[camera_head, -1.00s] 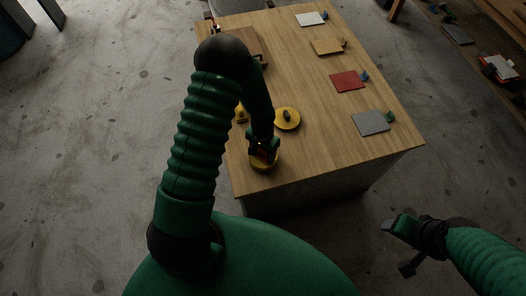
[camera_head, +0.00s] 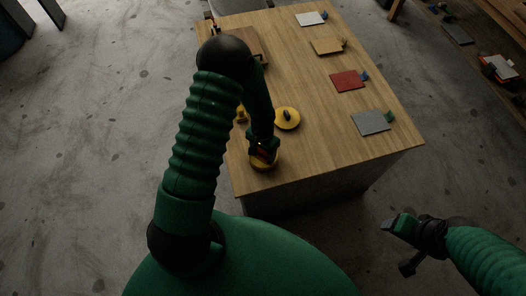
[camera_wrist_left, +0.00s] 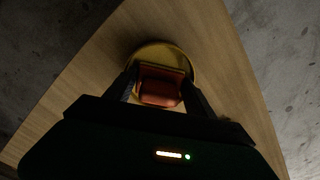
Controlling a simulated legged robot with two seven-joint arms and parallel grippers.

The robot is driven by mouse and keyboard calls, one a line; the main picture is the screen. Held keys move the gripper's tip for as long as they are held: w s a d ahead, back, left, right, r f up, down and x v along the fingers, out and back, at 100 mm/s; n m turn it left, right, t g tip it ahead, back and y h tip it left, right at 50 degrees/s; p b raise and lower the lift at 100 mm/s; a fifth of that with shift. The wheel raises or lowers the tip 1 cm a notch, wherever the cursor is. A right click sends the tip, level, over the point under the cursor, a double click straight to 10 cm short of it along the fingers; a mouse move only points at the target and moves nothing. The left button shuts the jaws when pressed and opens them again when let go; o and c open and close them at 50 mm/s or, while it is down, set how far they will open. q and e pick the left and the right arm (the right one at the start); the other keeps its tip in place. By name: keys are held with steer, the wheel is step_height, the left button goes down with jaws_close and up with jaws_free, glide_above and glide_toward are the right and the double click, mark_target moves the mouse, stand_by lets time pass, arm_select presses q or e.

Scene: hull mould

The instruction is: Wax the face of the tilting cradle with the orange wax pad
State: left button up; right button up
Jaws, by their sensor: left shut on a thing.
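The orange wax pad (camera_wrist_left: 160,88) sits between the fingers of my left gripper (camera_wrist_left: 162,92) in the left wrist view, low over a round yellow dish (camera_wrist_left: 183,58). I cannot tell whether the pad touches the dish. In the head view, my left gripper (camera_head: 263,152) points down at the dish (camera_head: 264,165) near the table's front left corner. A brown board (camera_head: 256,38) at the far left of the table may be the cradle face; my left arm hides part of it. My right gripper (camera_head: 393,225) hangs clear of the table at the lower right.
A yellow disc with a dark knob (camera_head: 291,124) lies just beyond my left gripper. A small yellow thing (camera_head: 241,118) is partly hidden by my arm. White (camera_head: 308,19), tan (camera_head: 323,47), red (camera_head: 346,82) and grey (camera_head: 369,124) plates line the right side.

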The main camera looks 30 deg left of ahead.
stand_by(0.4)
arm_select(q)
step_height(320, 180, up, 7)
steer(key=p, duration=0.6)
stand_by(0.3)
